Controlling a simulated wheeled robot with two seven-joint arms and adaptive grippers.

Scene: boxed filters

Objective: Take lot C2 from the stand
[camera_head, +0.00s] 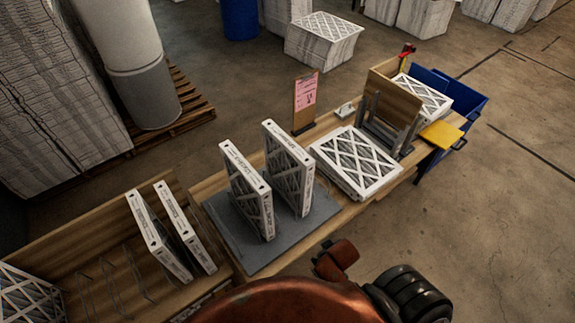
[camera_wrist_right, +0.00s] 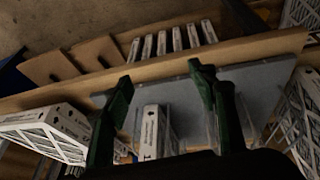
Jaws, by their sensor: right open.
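Two white-framed pleated filters stand upright on a grey mat, the left filter (camera_head: 248,190) and the right filter (camera_head: 290,168). Two more, the rack filters (camera_head: 158,235) and (camera_head: 186,228), stand in a wooden rack with wire dividers. Their edge print is too small to read, so I cannot tell which is lot C2. In the right wrist view my right gripper (camera_wrist_right: 160,78) has its two green fingers spread apart. A white filter edge (camera_wrist_right: 152,132) shows between them, with no finger seen closed on it. My left gripper is not in view.
The grey mat (camera_head: 230,222) lies on a wooden bench. A flat filter stack (camera_head: 355,162), a pink card (camera_head: 306,94) and a wooden holder (camera_head: 392,100) stand to the right. A blue bin (camera_head: 465,98) is at the bench end. Another filter (camera_head: 28,296) is at far left.

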